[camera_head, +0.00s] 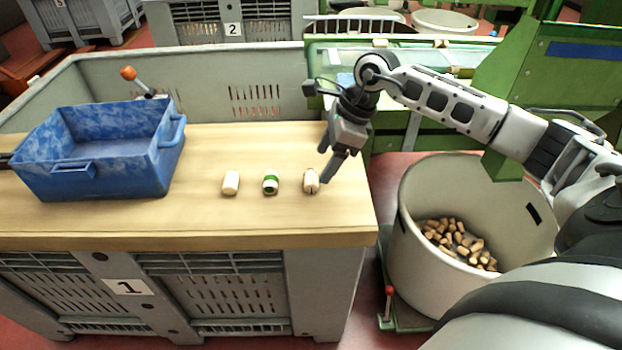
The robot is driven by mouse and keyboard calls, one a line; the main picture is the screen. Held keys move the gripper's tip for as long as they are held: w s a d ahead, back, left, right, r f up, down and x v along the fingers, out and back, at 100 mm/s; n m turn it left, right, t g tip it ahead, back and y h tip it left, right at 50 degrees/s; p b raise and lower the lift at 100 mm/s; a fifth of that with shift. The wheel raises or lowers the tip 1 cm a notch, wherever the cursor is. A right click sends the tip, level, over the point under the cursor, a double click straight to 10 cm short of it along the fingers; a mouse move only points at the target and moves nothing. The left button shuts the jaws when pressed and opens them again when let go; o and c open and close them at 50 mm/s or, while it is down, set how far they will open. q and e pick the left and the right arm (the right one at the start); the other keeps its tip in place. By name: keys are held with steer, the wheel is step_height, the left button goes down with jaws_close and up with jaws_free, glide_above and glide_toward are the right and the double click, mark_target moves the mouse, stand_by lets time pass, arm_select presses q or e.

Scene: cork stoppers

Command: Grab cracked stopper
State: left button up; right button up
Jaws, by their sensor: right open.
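Three cork stoppers stand in a row on the wooden board. The right one (311,181) is pale and has a dark line down its side, like a crack. The left one (230,183) is plain and pale. My right gripper (325,168) is open and points down at the cracked stopper, with its fingers just above and to its right. Whether a finger touches the stopper, I cannot tell. My left gripper is not in view.
A blue crate (110,188) stands on the left of the wooden board (215,222). A large pale bin (423,264) with several corks (459,243) stands right of the board. Green machinery (415,140) lies behind my right arm. The board's front middle is clear.

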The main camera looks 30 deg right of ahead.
mark_target(312, 176)
steer(key=shift+w+p+x, duration=0.15)
steer(key=shift+p+x, duration=0.1)
steer(key=shift+x, duration=1.15)
steer(key=shift+w+p+x, duration=0.2)
steer(key=shift+x, duration=1.15)
steer(key=shift+r, duration=0.15)
steer(key=c, duration=1.1)
